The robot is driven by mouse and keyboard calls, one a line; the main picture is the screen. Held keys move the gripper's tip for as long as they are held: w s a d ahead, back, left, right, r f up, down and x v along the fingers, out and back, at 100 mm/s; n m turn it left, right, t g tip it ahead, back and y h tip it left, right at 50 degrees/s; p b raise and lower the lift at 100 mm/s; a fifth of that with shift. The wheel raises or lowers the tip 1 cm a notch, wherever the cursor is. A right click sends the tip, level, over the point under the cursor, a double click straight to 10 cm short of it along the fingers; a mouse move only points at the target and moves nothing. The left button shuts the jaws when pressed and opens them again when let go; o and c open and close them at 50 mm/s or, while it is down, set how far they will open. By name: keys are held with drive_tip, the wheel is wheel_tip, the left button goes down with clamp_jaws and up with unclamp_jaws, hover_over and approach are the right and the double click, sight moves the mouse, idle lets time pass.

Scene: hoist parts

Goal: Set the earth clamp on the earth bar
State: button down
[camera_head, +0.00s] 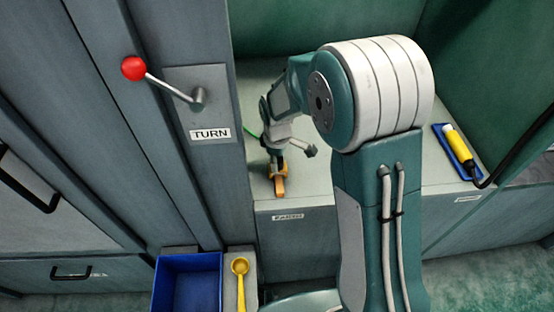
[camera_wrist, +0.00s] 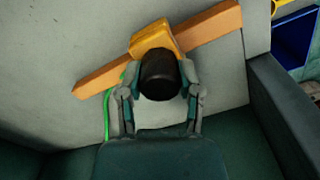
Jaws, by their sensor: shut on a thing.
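The earth clamp is a yellow-orange block (camera_wrist: 155,37) with a dark round knob (camera_wrist: 160,75). My gripper (camera_wrist: 161,88) is shut on the knob, one finger on each side. The earth bar (camera_wrist: 212,28) is a copper-coloured strip running diagonally on the grey surface. In the wrist view the clamp overlaps the bar's middle; I cannot tell whether it sits down on it or just above. In the head view the clamp (camera_head: 280,187) shows small at the bar, below my gripper (camera_head: 276,150). A green cable (camera_wrist: 107,112) runs beside the clamp, partly hidden by my gripper.
A lever with a red ball (camera_head: 134,68) stands out from the panel marked TURN at left. A yellow cylinder on a blue tray (camera_head: 458,148) is on the right of the ledge.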

drive_tip(key=shift+c, duration=1)
unclamp_jaws()
wheel_tip(320, 180, up, 11)
drive_tip(key=shift+a+f, duration=0.1)
drive_tip(key=s+d+r+m+t, duration=0.3)
drive_tip(key=s+d+r+m, duration=0.35)
drive_tip(key=s+r, duration=0.35)
drive_tip(key=s+d+r+m+t, duration=0.1)
drive_tip(key=s+d+m, duration=0.1)
drive_tip(key=s, duration=0.4)
drive_tip(key=s+d+m+t, duration=0.1)
drive_tip(key=s+d+m, duration=0.1)
drive_tip(key=s+m, duration=0.2)
drive_tip(key=shift+s+r+t, duration=0.3)
drive_tip(key=shift+s+r, duration=0.1)
drive_tip(key=shift+s, duration=0.8)
drive_tip(key=shift+d, duration=0.1)
